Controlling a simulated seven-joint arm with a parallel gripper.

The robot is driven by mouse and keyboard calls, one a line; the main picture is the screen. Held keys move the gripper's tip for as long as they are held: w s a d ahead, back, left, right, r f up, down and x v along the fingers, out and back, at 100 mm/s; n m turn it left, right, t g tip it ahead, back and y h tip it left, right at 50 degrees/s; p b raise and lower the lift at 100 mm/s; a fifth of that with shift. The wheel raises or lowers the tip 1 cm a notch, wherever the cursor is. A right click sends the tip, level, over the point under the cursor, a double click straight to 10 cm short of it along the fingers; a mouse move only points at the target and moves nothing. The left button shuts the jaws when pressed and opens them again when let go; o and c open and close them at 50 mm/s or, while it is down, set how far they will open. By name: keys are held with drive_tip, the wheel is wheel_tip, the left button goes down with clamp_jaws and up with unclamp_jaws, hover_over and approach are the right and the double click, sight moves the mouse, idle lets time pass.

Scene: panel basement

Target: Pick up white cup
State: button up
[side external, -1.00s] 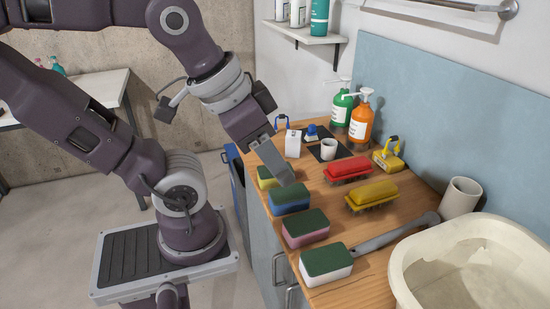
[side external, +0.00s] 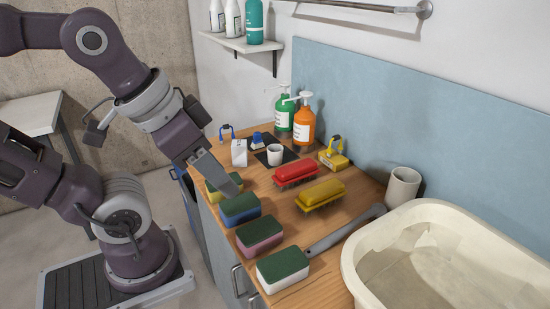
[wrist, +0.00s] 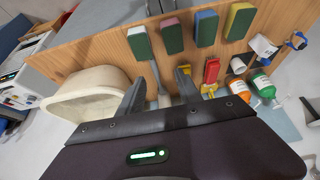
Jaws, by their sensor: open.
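A small white cup (side external: 275,155) stands upright on a dark mat (side external: 291,155) towards the back of the wooden counter. It seems to show in the wrist view (wrist: 238,66), beside the orange bottle. A larger off-white cup (side external: 403,187) stands near the basin, further right. My gripper (side external: 229,184) is over the counter's front edge, by the blue sponge, to the front left of the small cup and apart from both cups. In the wrist view my gripper (wrist: 160,90) has its fingers spread with nothing held between them.
Sponges (side external: 240,208) line the front edge. Red (side external: 295,173) and yellow (side external: 320,192) brushes lie mid-counter. Green (side external: 284,115) and orange (side external: 304,122) pump bottles stand behind the small cup, a white box (side external: 239,152) left of it. A basin (side external: 430,220) fills the right end.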

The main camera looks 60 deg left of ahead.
drive_tip(key=shift+o, duration=0.2)
drive_tip(key=o, duration=0.6)
